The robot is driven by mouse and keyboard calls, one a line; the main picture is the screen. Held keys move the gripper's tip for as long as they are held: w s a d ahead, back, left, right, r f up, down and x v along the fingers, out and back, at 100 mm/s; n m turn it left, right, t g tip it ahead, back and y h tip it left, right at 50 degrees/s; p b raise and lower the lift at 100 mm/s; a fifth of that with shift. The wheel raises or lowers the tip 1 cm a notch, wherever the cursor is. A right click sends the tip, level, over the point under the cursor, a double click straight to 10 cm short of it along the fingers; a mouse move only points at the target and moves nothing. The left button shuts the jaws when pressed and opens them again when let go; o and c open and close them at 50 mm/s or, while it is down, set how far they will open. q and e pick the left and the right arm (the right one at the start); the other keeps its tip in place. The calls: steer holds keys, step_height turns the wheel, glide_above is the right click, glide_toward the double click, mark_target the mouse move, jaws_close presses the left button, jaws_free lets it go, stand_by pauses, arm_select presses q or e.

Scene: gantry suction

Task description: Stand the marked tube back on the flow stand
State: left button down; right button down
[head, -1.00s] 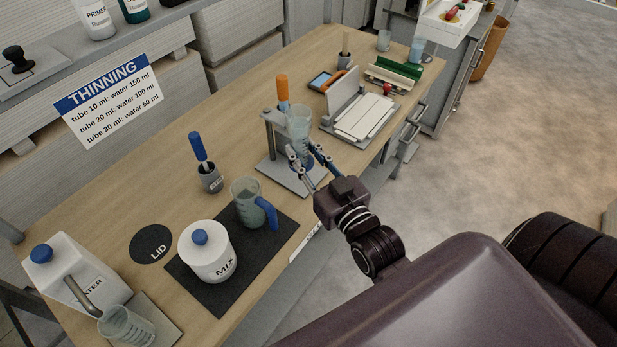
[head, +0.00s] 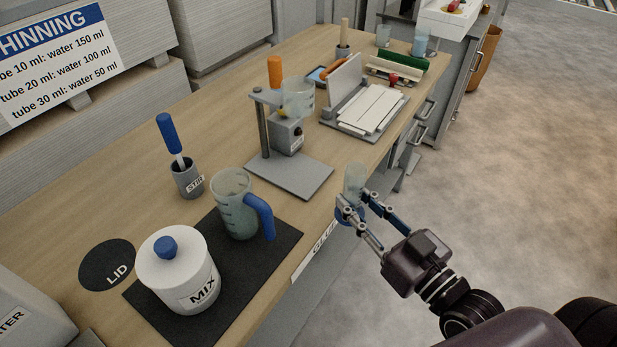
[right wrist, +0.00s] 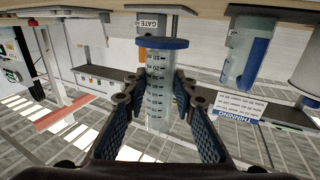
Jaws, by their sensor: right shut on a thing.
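My right gripper (head: 362,203) is shut on a clear graduated tube (head: 355,180) with a blue foot. It holds the tube roughly upright, off the bench's front edge and to the right of the flow stand. The right wrist view shows the tube (right wrist: 159,95) between both fingers (right wrist: 158,90), its blue foot at the picture's top. Its scale marks show there; I cannot read them surely. The flow stand has a bare grey base plate (head: 300,178), a post, a clear cup (head: 298,98) held up high and a grey block with a dark knob (head: 287,136). My left gripper is out of view.
A jug (head: 236,205) with a blue handle and a white MIX pot (head: 175,270) stand on a black mat (head: 262,258). The stirrer holder (head: 187,180) is left of the stand. A white-slatted board (head: 365,115) lies behind. Open floor is at right.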

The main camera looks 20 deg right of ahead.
steer(key=shift+w+r, duration=0.1)
steer(key=shift+w, duration=0.2)
steer(key=p+x, duration=0.3)
steer(key=x, duration=1.4)
steer(key=shift+a, duration=0.25)
steer(key=shift+w+f, duration=0.15)
steer(key=shift+f, duration=1.7)
steer(key=c, duration=1.6)
jaws_free()
steer(key=shift+f, duration=0.15)
